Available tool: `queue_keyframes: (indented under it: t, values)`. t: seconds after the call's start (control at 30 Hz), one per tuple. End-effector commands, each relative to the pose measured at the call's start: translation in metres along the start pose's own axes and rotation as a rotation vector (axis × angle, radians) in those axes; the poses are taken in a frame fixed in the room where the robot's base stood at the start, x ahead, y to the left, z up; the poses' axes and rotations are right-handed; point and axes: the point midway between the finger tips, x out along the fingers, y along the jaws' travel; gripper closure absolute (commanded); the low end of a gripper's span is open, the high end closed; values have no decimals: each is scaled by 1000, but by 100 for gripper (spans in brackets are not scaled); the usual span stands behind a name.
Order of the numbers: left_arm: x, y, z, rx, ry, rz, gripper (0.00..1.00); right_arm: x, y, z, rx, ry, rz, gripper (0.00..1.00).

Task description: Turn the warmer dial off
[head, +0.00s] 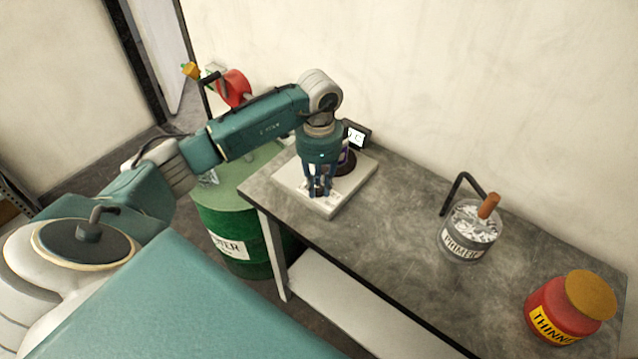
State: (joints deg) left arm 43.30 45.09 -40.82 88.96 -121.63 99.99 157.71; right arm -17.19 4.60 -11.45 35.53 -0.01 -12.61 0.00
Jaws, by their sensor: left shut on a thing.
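The warmer (335,208) is a flat, pale, square unit on the left end of the grey bench. A dark round item (347,163) sits on its back part, partly hidden by my gripper. My left gripper (319,192) reaches down from above over the warmer's front part. Its dark fingers are shut on the dial at the warmer's front; the dial itself is mostly hidden between them, so its setting cannot be read. My right gripper is not in view.
A primer can (467,236) with a stirrer and a red thinner jar (562,312) stand to the right on the bench (400,250). A green drum (238,228) stands left of the bench. The bench middle is clear.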

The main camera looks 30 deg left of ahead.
Motion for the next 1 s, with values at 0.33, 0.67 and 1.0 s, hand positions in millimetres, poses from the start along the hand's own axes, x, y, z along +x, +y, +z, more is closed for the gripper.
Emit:
queue_keyframes:
  t: [0.33, 0.67, 1.0]
  values:
    - [-2, -2, 0, -17, 3, -5, 100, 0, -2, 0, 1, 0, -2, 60]
    - [-1, -2, 0, -15, 2, -4, 60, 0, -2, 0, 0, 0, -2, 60]
    - [-10, -1, -1, -13, 4, -4, 60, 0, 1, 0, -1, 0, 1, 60]
